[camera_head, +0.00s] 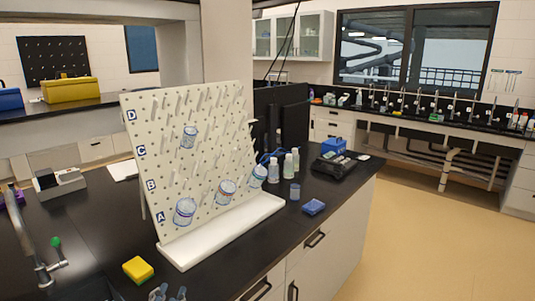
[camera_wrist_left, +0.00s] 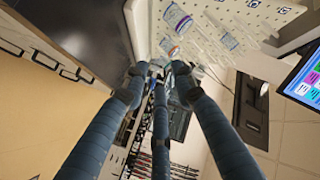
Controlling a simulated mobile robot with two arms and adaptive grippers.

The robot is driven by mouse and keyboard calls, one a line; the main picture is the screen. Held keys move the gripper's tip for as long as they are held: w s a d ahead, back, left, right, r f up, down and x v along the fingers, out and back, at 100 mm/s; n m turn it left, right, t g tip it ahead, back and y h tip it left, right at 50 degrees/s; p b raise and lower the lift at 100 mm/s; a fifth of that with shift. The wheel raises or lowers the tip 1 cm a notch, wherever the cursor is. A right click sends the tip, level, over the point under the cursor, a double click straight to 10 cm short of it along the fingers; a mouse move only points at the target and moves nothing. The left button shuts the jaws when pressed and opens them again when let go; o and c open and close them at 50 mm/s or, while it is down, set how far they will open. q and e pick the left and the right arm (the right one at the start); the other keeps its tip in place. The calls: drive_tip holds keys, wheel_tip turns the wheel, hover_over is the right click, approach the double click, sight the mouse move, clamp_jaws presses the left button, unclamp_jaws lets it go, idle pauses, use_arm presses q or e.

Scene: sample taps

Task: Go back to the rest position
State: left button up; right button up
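My left gripper (camera_head: 169,293) shows only as fingertips at the bottom edge of the head view, in front of the bench near a yellow sponge. In the left wrist view the left gripper (camera_wrist_left: 160,70) has its fingers apart with nothing held between them. A white pegboard rack (camera_head: 190,165) stands upright on the black bench, marked A to D. Several clear beakers hang on it, one on an upper row (camera_head: 189,137) and others low down (camera_head: 185,211). The rack (camera_wrist_left: 255,12) and beakers also show upside down in the left wrist view. My right gripper is not in view.
The yellow sponge (camera_head: 138,269) lies by the rack's base. A tap (camera_head: 40,262) stands at the left. The floor (camera_head: 430,220) at the right is clear.

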use_arm(q)
drive_tip(key=s+a+f+n+g, duration=0.1)
drive_tip(key=s+f+n+g, duration=0.45)
drive_tip(key=s+f, duration=0.75)
drive_tip(key=s+d+f+g+h, duration=0.1)
drive_tip(key=s+f+g, duration=0.25)
drive_tip(key=s, duration=0.35)
drive_tip(key=s+d+f+g, duration=0.1)
drive_tip(key=s+f+g, duration=0.25)
drive_tip(key=s, duration=0.25)
wheel_tip(320, 180, down, 27)
drive_tip(key=s+g, duration=0.1)
drive_tip(key=s, duration=0.1)
drive_tip(key=s+a+f+g+b, duration=0.1)
drive_tip(key=s+a+f, duration=0.1)
drive_tip(key=s+f, duration=1.5)
drive_tip(key=shift+s+a+f, duration=0.35)
drive_tip(key=shift+s+a, duration=0.05)
drive_tip(key=shift+s, duration=0.2)
